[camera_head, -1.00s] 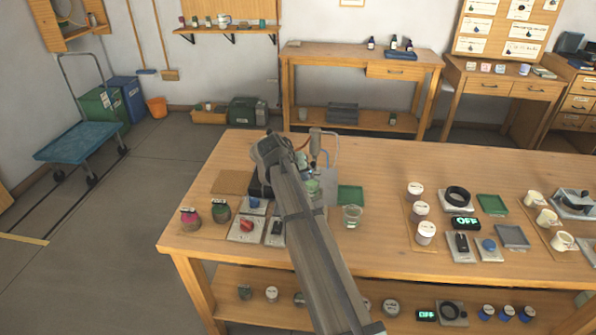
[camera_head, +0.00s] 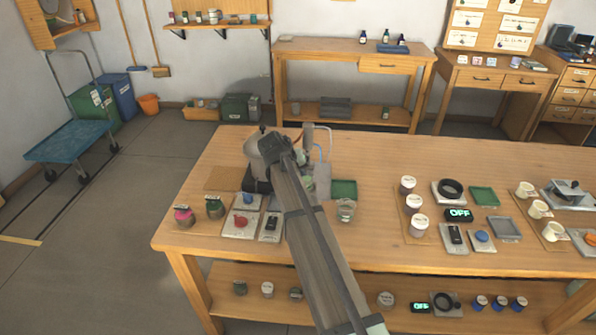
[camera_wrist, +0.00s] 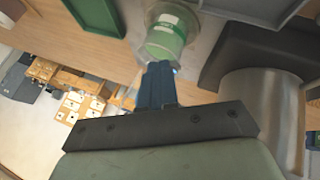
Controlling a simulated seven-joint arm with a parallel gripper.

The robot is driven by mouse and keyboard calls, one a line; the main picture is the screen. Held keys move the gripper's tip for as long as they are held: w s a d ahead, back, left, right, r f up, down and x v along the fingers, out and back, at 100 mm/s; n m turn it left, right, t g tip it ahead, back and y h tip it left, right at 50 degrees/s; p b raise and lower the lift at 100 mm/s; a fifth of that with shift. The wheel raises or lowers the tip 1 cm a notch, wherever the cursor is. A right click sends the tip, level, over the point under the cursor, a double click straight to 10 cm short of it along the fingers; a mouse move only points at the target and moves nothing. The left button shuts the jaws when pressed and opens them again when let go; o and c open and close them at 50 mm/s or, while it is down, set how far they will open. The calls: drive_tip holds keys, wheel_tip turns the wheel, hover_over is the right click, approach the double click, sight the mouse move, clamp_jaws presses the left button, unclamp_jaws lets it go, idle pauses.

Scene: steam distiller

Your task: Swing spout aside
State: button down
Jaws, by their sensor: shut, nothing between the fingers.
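The distiller's metal pot (camera_head: 257,160) stands on a dark base at the left of the bench; my arm covers part of it. An upright piece with a blue tube (camera_head: 327,146) stands just right of my arm's end. I cannot make out the spout clearly; it may be hidden behind my arm. In the wrist view, my gripper (camera_wrist: 158,70) is shut and empty, its fingertips just in front of a green-labelled clear vessel (camera_wrist: 168,32). I cannot tell whether they touch. The pot's metal side also shows right of the fingers in the wrist view (camera_wrist: 265,115).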

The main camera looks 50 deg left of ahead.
drive_tip(key=shift+w+d, duration=0.1)
drive_tip(key=shift+d, duration=0.1)
drive_tip(key=shift+w+d+n+y, duration=0.5)
drive_tip(key=shift+d+n, duration=0.1)
drive_tip(key=shift+n, duration=0.2)
drive_tip(key=w+d+n+g+y, duration=0.1)
drive_tip(key=w+n, duration=0.1)
drive_tip(key=w, duration=0.1)
drive_tip(key=w+d+n+g+y, duration=0.1)
drive_tip(key=w+n, duration=0.1)
drive_tip(key=n, duration=0.1)
drive_tip(key=w+d+n+g+y, duration=0.1)
drive_tip(key=w+n+g+y, duration=0.1)
drive_tip(key=w+n, duration=0.1)
drive_tip(key=shift+w+d, duration=0.15)
drive_tip(key=shift+w, duration=0.15)
drive_tip(key=shift+w+n, duration=0.65)
drive_tip(key=shift+n, duration=0.05)
drive_tip(key=shift+w+a, duration=0.2)
drive_tip(key=shift+w, duration=1)
drive_tip(key=w+v, duration=0.1)
drive_tip(key=v, duration=0.9)
drive_tip(key=shift+w+d, duration=0.2)
drive_tip(key=shift+d, duration=0.05)
